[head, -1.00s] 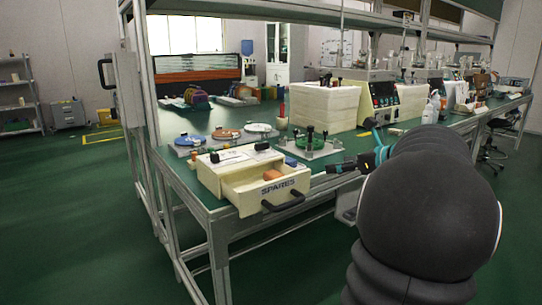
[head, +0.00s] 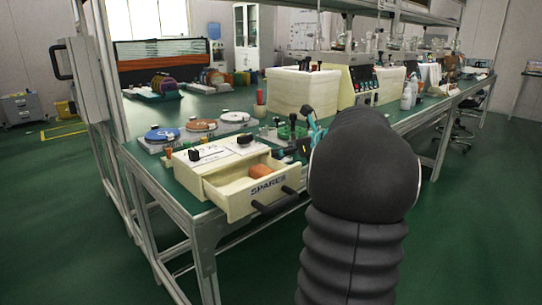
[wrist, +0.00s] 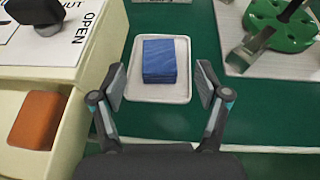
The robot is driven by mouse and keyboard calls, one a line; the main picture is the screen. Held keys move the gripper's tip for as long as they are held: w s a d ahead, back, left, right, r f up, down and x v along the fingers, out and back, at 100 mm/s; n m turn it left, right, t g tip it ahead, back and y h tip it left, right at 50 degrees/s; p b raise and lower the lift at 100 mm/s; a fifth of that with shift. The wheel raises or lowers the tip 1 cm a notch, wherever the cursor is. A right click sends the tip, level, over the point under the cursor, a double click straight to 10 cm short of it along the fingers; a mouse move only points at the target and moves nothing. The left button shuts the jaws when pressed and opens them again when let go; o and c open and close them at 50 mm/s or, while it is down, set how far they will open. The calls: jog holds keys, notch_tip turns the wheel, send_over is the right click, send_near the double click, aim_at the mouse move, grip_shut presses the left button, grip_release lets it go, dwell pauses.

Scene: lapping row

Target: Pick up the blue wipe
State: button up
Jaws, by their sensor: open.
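The blue wipe (wrist: 166,60) is a folded blue block lying on a small white tray (wrist: 181,93) on the green bench top, seen in the wrist view. My gripper (wrist: 160,82) is open, with one finger on each side of the tray's near part. The wipe lies between and just beyond the fingertips, and neither finger touches it. In the head view my gripper (head: 306,142) is partly hidden behind my arm, and I cannot make out the wipe clearly there.
An open drawer marked SPARES (head: 268,187), holding an orange block (wrist: 36,119), juts out left of my gripper. A green slotted disc (wrist: 282,23) on a plate stands to the right. A cream box (head: 306,90) stands behind on the bench.

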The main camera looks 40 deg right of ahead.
jog(key=shift+x, duration=2.65)
jog(key=c, duration=1)
